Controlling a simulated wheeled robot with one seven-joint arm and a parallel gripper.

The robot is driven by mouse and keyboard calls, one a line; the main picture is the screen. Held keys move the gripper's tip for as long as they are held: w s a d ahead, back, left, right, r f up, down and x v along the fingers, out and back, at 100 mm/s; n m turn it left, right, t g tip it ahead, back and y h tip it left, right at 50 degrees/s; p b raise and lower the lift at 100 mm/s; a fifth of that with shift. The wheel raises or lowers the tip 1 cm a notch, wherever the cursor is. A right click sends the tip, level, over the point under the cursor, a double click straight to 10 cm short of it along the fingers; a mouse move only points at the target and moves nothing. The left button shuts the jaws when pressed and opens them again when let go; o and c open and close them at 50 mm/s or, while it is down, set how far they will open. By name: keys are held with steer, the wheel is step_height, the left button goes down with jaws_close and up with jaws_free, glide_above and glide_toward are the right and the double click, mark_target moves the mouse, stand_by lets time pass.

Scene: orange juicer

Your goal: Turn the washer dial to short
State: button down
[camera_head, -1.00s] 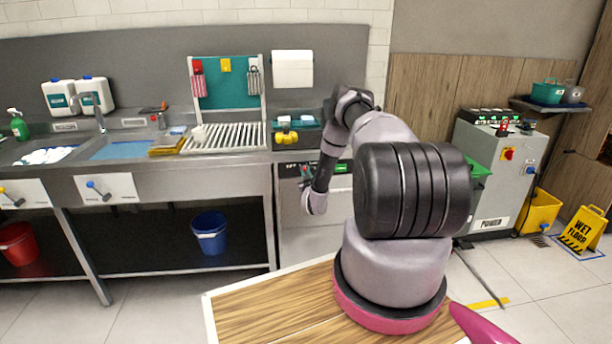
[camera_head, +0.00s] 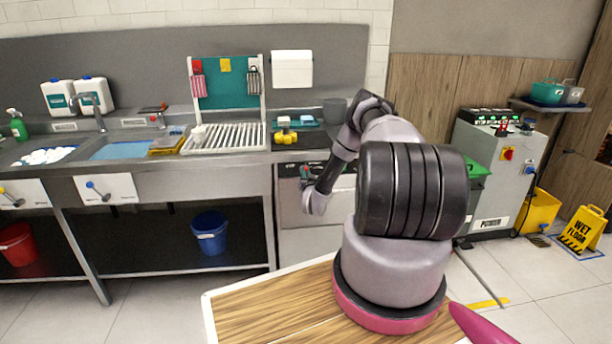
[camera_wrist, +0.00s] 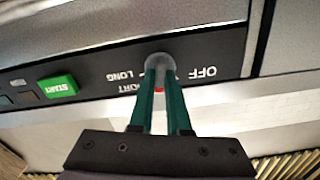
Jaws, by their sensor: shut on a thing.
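The washer (camera_head: 302,222) stands under the counter, with its dark control panel (camera_wrist: 85,72) along its top. In the wrist view the panel appears upside down, with a grey round dial (camera_wrist: 158,61). OFF is printed to its right, LONG to its left, and a partly hidden SHORT below LONG. My gripper (camera_wrist: 160,80) has its two green fingers shut on the dial. A small red spot shows between the fingers; I cannot tell whether it is the dial's pointer. In the head view my gripper (camera_head: 305,173) is at the panel, and my arm hides part of it.
A green START button (camera_wrist: 58,86) sits on the panel left of the dial in the wrist view. Above the washer, yellow and teal items (camera_head: 286,136) and a grey pot (camera_head: 336,112) stand on the counter. A blue bucket (camera_head: 209,233) is under the counter.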

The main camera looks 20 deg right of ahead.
stand_by(0.3)
steer(key=c, duration=0.9)
jaws_free()
steer(key=v, duration=1)
steer(key=shift+s+a, duration=0.1)
steer(key=shift+s, duration=0.3)
